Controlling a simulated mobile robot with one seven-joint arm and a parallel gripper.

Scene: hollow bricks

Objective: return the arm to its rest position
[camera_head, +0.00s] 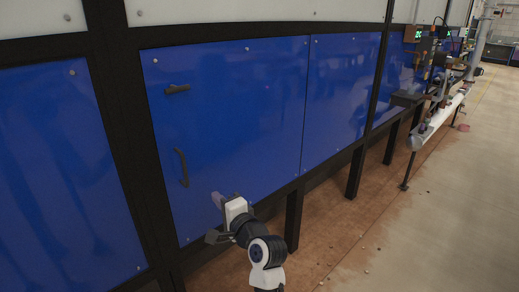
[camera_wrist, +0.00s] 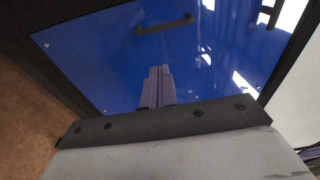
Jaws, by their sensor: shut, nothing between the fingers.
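My arm (camera_head: 262,250) rises from the bottom of the head view, bent, in front of a blue cabinet panel (camera_head: 235,110). My gripper (camera_wrist: 158,72) shows in the wrist view as two grey fingers shut together with nothing between them, pointing at the blue panel. In the head view the gripper (camera_head: 217,199) is small and seen partly against the panel; the gap to the panel is hard to judge.
The panel carries two dark handles, an upper one (camera_head: 177,89) and a lower one (camera_head: 181,167). Dark frame posts (camera_head: 294,219) stand close to the arm. A pipe assembly (camera_head: 435,122) stands at the right. The floor (camera_head: 440,220) at lower right is open, with small scattered bits.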

